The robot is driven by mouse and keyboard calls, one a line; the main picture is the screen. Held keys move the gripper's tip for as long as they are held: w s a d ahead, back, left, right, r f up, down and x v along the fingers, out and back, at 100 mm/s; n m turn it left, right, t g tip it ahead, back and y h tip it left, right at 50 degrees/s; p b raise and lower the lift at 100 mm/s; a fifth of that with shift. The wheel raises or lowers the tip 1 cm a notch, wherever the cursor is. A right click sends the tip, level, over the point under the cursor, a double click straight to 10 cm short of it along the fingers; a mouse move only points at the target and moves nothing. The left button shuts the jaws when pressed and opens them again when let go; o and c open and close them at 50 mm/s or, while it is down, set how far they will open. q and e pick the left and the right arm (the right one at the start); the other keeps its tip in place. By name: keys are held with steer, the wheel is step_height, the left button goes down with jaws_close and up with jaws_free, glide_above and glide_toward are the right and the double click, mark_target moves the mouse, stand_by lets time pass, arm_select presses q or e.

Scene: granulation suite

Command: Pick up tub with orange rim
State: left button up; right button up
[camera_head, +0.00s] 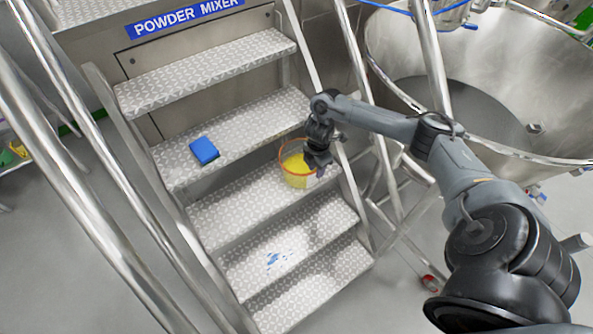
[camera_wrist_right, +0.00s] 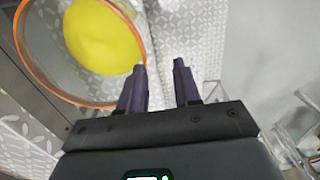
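The tub with the orange rim (camera_head: 284,168) is clear-walled and has yellow contents. It stands on a middle tread of the metal steps. In the right wrist view the tub (camera_wrist_right: 27,62) fills the upper left, partly cut off by the frame. My right gripper (camera_head: 319,172) is at the tub's right side. In the wrist view its two dark fingers (camera_wrist_right: 160,66) are apart, with nothing clearly held between them. The left finger overlaps the rim's right edge; I cannot tell whether they touch. My left gripper is not in view.
A blue sponge-like block (camera_head: 204,150) lies on the tread above, to the left. Blue smears (camera_head: 277,260) mark a lower tread. Metal handrails (camera_head: 70,180) flank the steps, and a large steel vessel (camera_head: 480,100) stands at the right.

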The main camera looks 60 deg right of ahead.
mark_target(312, 181)
steer(key=shift+w+d+f+t+b, duration=0.15)
steer(key=shift+w+f+b, duration=0.1)
steer(key=shift+w, duration=0.15)
steer(key=shift+w+d+f+t+b, duration=0.1)
steer(key=shift+w+b, duration=0.2)
steer(key=shift+w, duration=0.15)
steer(key=shift+w+d+f+t+b, duration=0.15)
steer(key=shift+w+f+b, duration=0.1)
steer(key=shift+w, duration=0.15)
step_height(312, 181, down, 4)
steer(key=shift+f+b, duration=0.1)
steer(key=shift+b, duration=0.5)
steer(key=f, duration=0.1)
steer(key=f+b, duration=0.1)
steer(key=f, duration=0.1)
steer(key=d+f+b, duration=0.1)
steer(key=f, duration=0.1)
steer(key=shift+s, duration=0.1)
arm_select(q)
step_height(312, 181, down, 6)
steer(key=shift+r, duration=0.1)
arm_select(e)
steer(key=shift+r, duration=0.1)
steer(key=shift+c, duration=0.3)
